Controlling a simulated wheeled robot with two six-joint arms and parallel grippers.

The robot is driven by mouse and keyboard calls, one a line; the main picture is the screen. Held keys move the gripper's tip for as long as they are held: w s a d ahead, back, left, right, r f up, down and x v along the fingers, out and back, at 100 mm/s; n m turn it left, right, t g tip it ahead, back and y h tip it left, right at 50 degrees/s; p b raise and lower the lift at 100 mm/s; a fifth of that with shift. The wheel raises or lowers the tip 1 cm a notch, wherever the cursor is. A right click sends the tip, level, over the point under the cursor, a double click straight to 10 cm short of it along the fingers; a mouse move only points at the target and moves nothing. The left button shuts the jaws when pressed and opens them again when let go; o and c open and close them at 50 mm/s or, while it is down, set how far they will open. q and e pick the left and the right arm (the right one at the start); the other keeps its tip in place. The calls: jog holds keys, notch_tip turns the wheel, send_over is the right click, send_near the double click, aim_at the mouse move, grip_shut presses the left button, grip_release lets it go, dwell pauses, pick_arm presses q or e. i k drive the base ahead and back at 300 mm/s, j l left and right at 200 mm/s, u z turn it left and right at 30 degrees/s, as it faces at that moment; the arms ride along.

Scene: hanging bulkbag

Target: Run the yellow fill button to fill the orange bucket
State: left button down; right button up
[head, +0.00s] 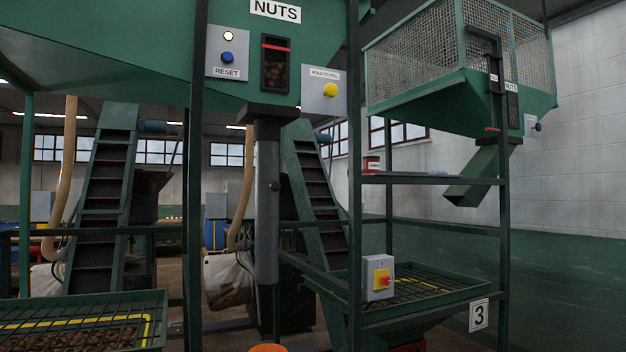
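The yellow fill button (331,90) is on a grey panel labelled "HOLD TO FILL", on the green hopper at the upper middle. The orange bucket (268,348) shows only as a small orange edge at the bottom of the head view, roughly below the grey vertical pipe (267,200). Most of the bucket is cut off by the frame, so its contents are hidden. Neither of my grippers is in view, and nothing is seen touching the button.
A blue reset button (227,64) and a sight window (275,65) showing nuts sit left of the yellow button. Green posts (354,180) stand in front. A grey box with a red knob (379,278) is beside a grated tray (425,285). Another grated tray (80,322) is lower left.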

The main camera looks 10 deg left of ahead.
aim_at(331, 90)
jog(key=i+z, duration=0.2)
jog(key=z, duration=0.5)
jog(key=i+j+z, duration=0.3)
jog(key=i+j, duration=0.2)
jog(key=i+j+z, duration=0.25)
jog(key=i+j, duration=0.3)
jog(key=j, duration=0.1)
